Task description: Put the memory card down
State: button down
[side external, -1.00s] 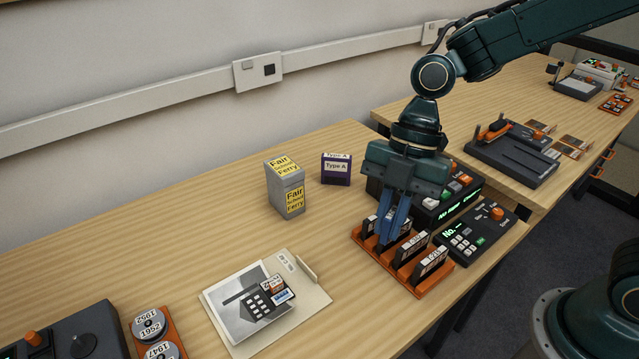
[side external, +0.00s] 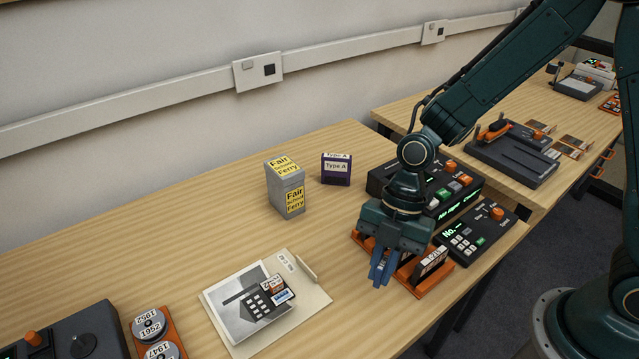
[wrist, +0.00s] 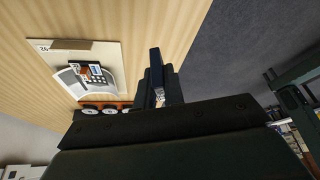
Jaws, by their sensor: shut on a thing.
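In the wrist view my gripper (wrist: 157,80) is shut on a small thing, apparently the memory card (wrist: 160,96). Only a light sliver of it shows between the fingers, so its face and label cannot be read. In the side view the fingers hide it. One upright labelled card (side external: 432,261) shows in the rack's near right slot.
A clipboard (side external: 318,301) with a photo sheet and small labelled items lies to the left. A grey box (side external: 285,190) and a purple Type A box (side external: 336,170) stand behind. Black consoles (side external: 478,235) crowd the right. Bare wood lies between clipboard and rack.

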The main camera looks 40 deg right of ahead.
jog(key=shift+f, duration=2.6)
jog(key=shift+f, duration=1.9)
jog(key=shift+f, duration=0.15)
jog(key=c, duration=1.5)
grip_release()
jog(key=v, duration=1.2)
